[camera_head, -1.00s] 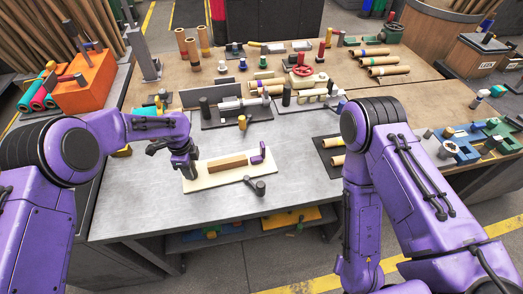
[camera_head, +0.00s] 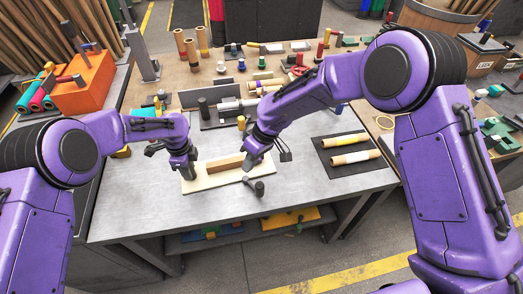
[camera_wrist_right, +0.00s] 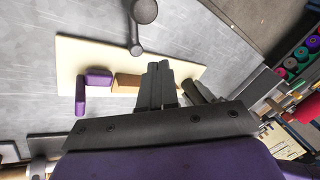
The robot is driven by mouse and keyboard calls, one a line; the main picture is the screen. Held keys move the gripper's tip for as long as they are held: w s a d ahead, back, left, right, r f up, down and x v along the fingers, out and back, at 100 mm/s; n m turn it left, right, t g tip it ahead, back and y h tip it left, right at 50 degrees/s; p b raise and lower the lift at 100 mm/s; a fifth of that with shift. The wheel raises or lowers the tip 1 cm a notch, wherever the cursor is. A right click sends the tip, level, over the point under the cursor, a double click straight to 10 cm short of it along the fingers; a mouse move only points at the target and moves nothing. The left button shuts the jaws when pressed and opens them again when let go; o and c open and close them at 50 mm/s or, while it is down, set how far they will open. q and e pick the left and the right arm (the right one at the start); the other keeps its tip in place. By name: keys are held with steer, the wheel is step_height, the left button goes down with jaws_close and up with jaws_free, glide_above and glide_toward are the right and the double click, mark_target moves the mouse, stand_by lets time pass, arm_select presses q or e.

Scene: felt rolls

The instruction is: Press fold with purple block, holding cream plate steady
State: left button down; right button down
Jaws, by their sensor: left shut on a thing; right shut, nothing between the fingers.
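The cream plate (camera_head: 212,182) lies on the grey table top, with a long brown strip (camera_head: 225,163) on it. My left gripper (camera_head: 190,174) is shut at the plate's left end; the exact contact is hidden by the gripper. My right gripper (camera_head: 247,164) is at the plate's right end, shut and empty. It hides the purple block in the head view. In the right wrist view, the purple block (camera_wrist_right: 98,78) is at one end of the brown strip (camera_wrist_right: 127,83), with an upright purple part (camera_wrist_right: 80,97). The right fingertips (camera_wrist_right: 160,70) appear beside the strip, apart from the purple block.
A dark handled tool (camera_head: 256,187) lies close to the plate's front right edge. A dark mat (camera_head: 350,151) with cream rolls is to the right. A metal fixture (camera_head: 225,112) stands behind. The table's front left is clear.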

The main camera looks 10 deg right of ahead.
arm_select(q)
steer(key=shift+d, duration=0.1)
arm_select(e)
steer(key=w+d+r+m+t+h, duration=0.3)
steer(key=w+d+m+t, duration=0.1)
steer(key=w+d+m, duration=0.55)
steer(key=shift+n, duration=0.75)
steer(key=x, duration=0.3)
steer(key=s+d+x, duration=0.1)
steer(key=x, duration=0.5)
steer(key=shift+s+d+f, duration=0.15)
steer(key=shift+d+f, duration=0.1)
steer(key=shift+a, duration=0.15)
steer(key=shift+s+a, duration=0.15)
steer(key=shift+a, duration=1.95)
steer(key=shift+s+a, duration=0.15)
steer(key=shift+a, duration=1.9)
steer(key=shift+s+a, duration=0.15)
steer(key=shift+a, duration=1.95)
steer(key=shift+d, duration=0.1)
steer(key=shift+r, duration=0.1)
steer(key=shift+d+r, duration=0.1)
steer(key=shift+r, duration=1.6)
steer(key=r, duration=0.1)
steer(key=d+r, duration=0.1)
steer(key=r, duration=0.1)
steer(key=shift+r, duration=0.25)
